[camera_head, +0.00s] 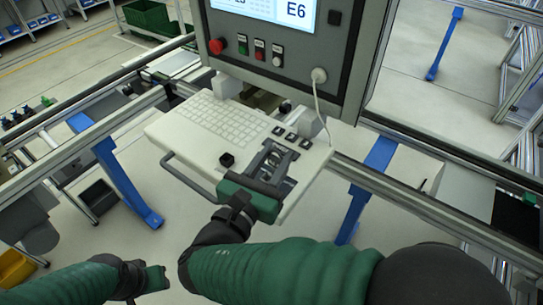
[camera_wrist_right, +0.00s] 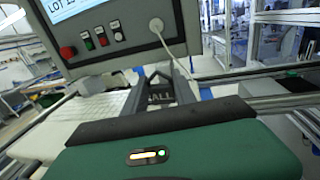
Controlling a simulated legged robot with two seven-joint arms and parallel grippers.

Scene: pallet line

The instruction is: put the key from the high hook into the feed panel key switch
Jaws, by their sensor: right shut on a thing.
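My right gripper (camera_head: 274,151) is above the white keyboard shelf, in front of the grey control panel (camera_head: 345,50). Its two dark fingers also show in the right wrist view (camera_wrist_right: 160,88), pointing toward the panel. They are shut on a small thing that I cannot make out. No key can be clearly told in either view, and I see no high hook. The panel carries a red knob (camera_head: 216,46), small buttons and a dark square fitting (camera_head: 334,18). I cannot tell which part is the key switch. My left gripper (camera_head: 150,280) is low at the left; its fingers are unclear.
The white keyboard shelf (camera_head: 165,128) has a front handle bar (camera_head: 186,178) and a small black block (camera_head: 226,160). A white cable hangs from a round plug (camera_head: 319,75) on the panel. Metal rails (camera_head: 440,205) run behind the shelf. Blue legs (camera_head: 125,180) stand below.

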